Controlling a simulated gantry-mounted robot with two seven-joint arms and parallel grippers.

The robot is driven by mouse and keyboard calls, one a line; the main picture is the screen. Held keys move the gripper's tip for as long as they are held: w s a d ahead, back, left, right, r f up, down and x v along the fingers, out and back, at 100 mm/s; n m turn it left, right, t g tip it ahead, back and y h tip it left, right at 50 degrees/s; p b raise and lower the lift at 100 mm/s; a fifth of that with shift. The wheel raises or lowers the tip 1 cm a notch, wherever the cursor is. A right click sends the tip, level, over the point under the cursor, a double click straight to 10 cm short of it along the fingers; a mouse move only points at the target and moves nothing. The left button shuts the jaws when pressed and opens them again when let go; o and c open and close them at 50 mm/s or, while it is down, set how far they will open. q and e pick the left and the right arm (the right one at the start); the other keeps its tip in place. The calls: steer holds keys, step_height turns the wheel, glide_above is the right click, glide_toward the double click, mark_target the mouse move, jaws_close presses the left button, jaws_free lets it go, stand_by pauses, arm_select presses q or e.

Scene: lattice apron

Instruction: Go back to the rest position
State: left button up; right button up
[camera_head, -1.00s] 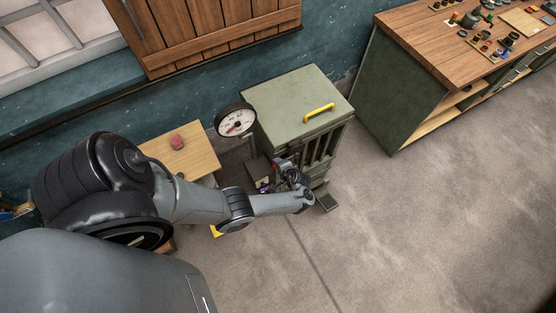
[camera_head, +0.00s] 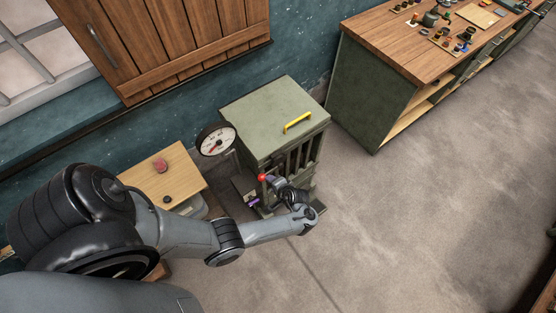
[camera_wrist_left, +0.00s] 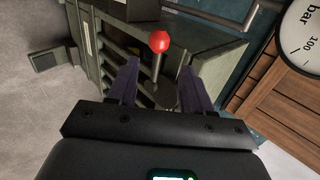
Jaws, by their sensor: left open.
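My left arm reaches from the left in the head view to the front of a green cabinet. My left gripper (camera_head: 268,195) is beside a lever with a red ball knob (camera_head: 262,178), partly hidden by my wrist. In the left wrist view the open fingers (camera_wrist_left: 158,70) show on either side of the lever's thin stem, with the red knob (camera_wrist_left: 160,42) beyond the fingertips. They do not visibly press on the stem. I cannot tell how deep the stem sits between them. My right gripper is out of view.
The green cabinet (camera_head: 265,115) has a yellow handle (camera_head: 297,122) on top and a round gauge (camera_head: 216,140) at its side. A small wooden table (camera_head: 180,180) stands left. A workbench (camera_head: 385,45) with several small items is at the upper right. Floor between is clear.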

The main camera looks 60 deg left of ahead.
arm_select(q)
steer(key=s+a+f+m, duration=0.1)
steer(key=s+f, duration=0.1)
steer(key=s, duration=0.5)
steer(key=s+a+f, duration=0.2)
steer(key=s, duration=0.4)
steer(key=w+d+r+m+t+h+p, duration=0.1)
steer(key=d+r+h, duration=0.2)
steer(key=d+r, duration=0.5)
steer(key=w+d+r+t+h, duration=0.1)
steer(key=d+r+t+h, duration=0.2)
steer(key=r, duration=0.9)
steer(key=d+r+m+h+p, duration=0.1)
steer(key=d+r+h, duration=0.2)
steer(key=d+r, duration=0.6)
step_height(320, 180, down, 45)
steer(key=a+b, duration=0.1)
steer(key=b, duration=4.4)
steer(key=shift+a+r+n+b, duration=0.2)
steer(key=shift+n+b, duration=0.1)
steer(key=shift+n, duration=0.1)
steer(key=shift+w+r, duration=0.1)
